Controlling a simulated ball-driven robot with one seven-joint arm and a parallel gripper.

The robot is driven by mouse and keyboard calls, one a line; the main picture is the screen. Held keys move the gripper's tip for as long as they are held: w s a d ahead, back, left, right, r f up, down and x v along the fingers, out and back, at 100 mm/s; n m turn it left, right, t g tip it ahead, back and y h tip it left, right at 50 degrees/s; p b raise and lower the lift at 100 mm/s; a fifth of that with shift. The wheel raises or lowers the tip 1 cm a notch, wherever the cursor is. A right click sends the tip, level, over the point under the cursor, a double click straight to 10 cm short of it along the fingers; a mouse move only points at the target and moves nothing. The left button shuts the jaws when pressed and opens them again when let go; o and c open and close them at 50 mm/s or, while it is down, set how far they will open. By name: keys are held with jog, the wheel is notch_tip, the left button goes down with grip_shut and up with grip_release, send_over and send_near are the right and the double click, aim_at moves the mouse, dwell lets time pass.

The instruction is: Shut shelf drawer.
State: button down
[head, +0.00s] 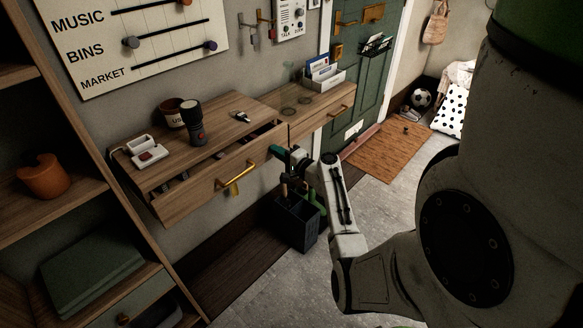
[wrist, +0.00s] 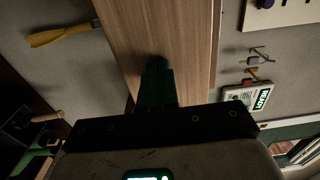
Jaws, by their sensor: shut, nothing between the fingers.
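The wooden wall shelf (head: 225,128) has a left drawer (head: 200,190) that stands pulled out. A dark gap shows behind its front, and a brass handle (head: 236,178) is on the front. My gripper (head: 283,154) is at the right end of that drawer front, to the right of the handle. In the wrist view, my gripper (wrist: 157,75) is shut and empty, its dark green fingers over the wooden front (wrist: 145,30). The handle (wrist: 60,36) shows to the left there. I cannot tell whether the fingertips touch the wood.
A cup (head: 171,114), a flashlight (head: 194,124) and a white device (head: 146,151) stand on the shelf. A dark bin (head: 294,222) with items stands on the floor below my gripper. A tall bookcase (head: 75,215) is at the left.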

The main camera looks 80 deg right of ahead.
aim_at(268, 145)
jog(key=b+x, duration=0.1)
jog(key=x, duration=0.2)
jog(key=shift+w+d+f, duration=0.1)
jog(key=shift+w, duration=0.15)
jog(key=shift+w+d+b, duration=0.1)
jog(key=shift+w+b, duration=0.1)
jog(key=shift+b, duration=0.15)
jog(key=shift+w+r, duration=0.2)
jog(key=shift+r, duration=0.1)
